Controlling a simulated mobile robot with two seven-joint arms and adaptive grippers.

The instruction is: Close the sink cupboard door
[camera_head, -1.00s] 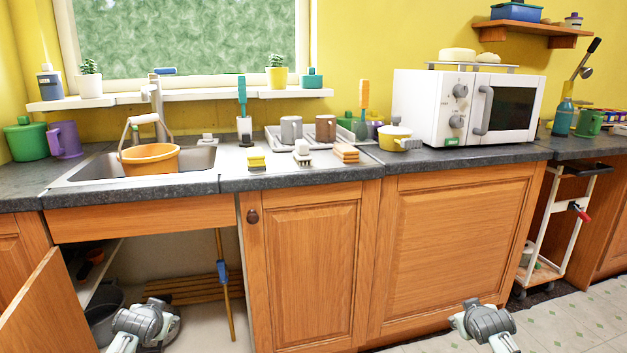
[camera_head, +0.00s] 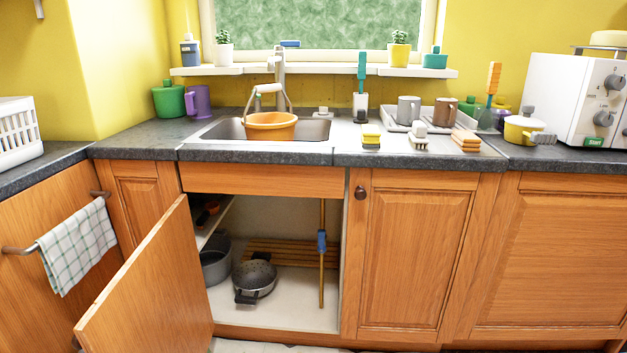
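The sink cupboard door (camera_head: 155,290) is a wooden panel hinged on the left side of the opening. It stands wide open, swung out toward me and to the left. The sink cupboard (camera_head: 290,225) under the sink is open to view. Inside are a grey pot (camera_head: 216,262), a dark colander-like pan (camera_head: 255,280), wooden slats, and an upright wooden handle with a blue grip (camera_head: 321,243). Neither of my grippers shows in the head view now.
A checked towel (camera_head: 77,245) hangs on a rail on the left cabinet front, close to the open door. A closed cupboard door (camera_head: 411,265) is right of the opening. An orange basin (camera_head: 270,127) sits in the sink.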

